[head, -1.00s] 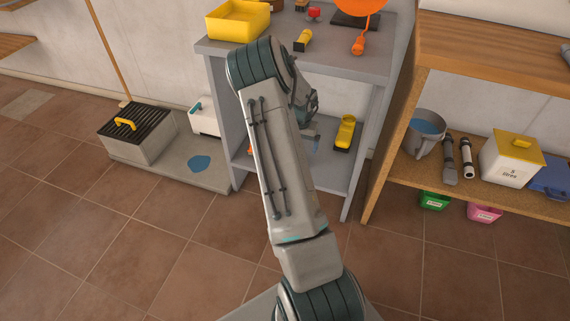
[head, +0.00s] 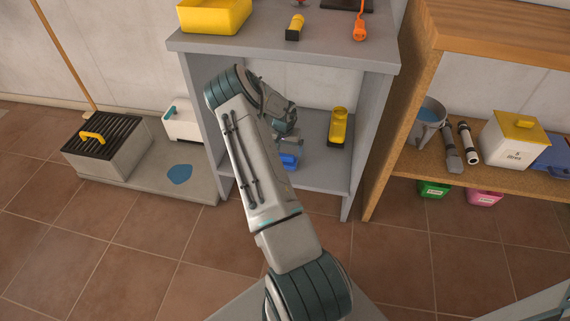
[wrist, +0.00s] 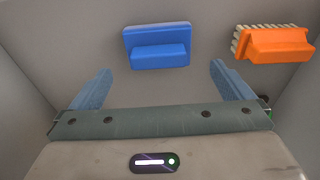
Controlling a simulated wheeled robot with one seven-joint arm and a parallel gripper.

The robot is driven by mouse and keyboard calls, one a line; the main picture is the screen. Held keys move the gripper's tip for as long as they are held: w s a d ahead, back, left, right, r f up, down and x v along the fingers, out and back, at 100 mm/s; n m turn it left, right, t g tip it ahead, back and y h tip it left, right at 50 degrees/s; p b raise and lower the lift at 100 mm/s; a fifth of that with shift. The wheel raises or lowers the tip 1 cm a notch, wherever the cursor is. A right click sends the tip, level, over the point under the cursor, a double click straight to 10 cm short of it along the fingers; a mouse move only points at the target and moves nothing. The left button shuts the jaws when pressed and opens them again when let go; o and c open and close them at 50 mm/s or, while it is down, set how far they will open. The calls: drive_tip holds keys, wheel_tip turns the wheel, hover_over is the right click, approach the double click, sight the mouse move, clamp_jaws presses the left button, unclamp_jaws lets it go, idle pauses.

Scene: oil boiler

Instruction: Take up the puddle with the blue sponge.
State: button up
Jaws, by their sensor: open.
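The blue sponge (wrist: 158,47) lies ahead of my gripper in the wrist view, centred between and beyond the fingertips. It is a flat blue block with a raised grip. In the head view the blue sponge (head: 289,161) lies on the lower shelf of the grey bench, partly behind my arm. My gripper (wrist: 161,80) is open and empty, its two blue fingers apart and not touching the sponge. In the head view my gripper (head: 288,141) is inside the bench, just above the sponge. The puddle (head: 179,174) is a blue patch on the pale floor slab left of the bench.
An orange brush (wrist: 275,45) lies right of the sponge. A yellow-and-black object (head: 338,127) stands on the same shelf. The bench top (head: 330,50) overhangs my gripper, with side panels at both sides. A black-grated box (head: 108,145) stands left of the puddle.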

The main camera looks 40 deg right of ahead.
sight(285, 155)
drive_tip(key=f, duration=0.2)
drive_tip(key=f+b, duration=0.1)
drive_tip(key=f, duration=0.1)
drive_tip(key=f+b, duration=0.1)
drive_tip(key=f, duration=0.2)
drive_tip(key=shift+w+d, duration=0.25)
drive_tip(key=shift+d, duration=0.15)
drive_tip(key=shift+r, duration=0.15)
drive_tip(key=c, duration=0.8)
